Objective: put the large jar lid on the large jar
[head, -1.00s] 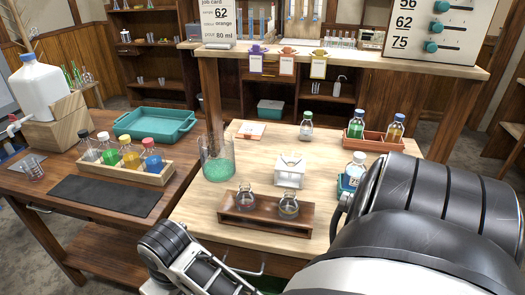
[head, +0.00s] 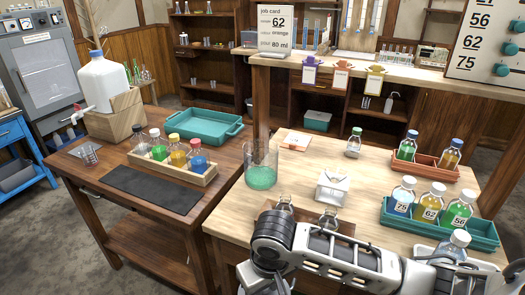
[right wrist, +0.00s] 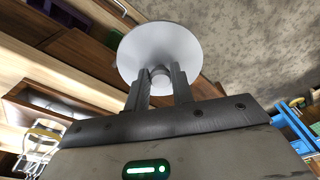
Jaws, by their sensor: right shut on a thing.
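The large jar (head: 261,177) is a wide clear glass vessel with green contents. It stands upright at the left side of the light wooden table in the head view, and no lid shows on it. The large jar lid (right wrist: 137,48) appears as a pale round disc with a small knob in the right wrist view. My right gripper (right wrist: 160,78) is shut on the knob, with the disc beyond the fingertips. The right gripper and lid do not show in the head view, where only my arm crosses the lower right. My left gripper is not in view.
A brown rack (head: 346,228) with small flasks is partly behind my arm. A white stand (head: 332,188) is right of the jar. A teal tray (head: 483,240) holds bottles at right. A bottle carrier (head: 205,179) sits on the darker left table. A shelf (head: 400,73) stands behind.

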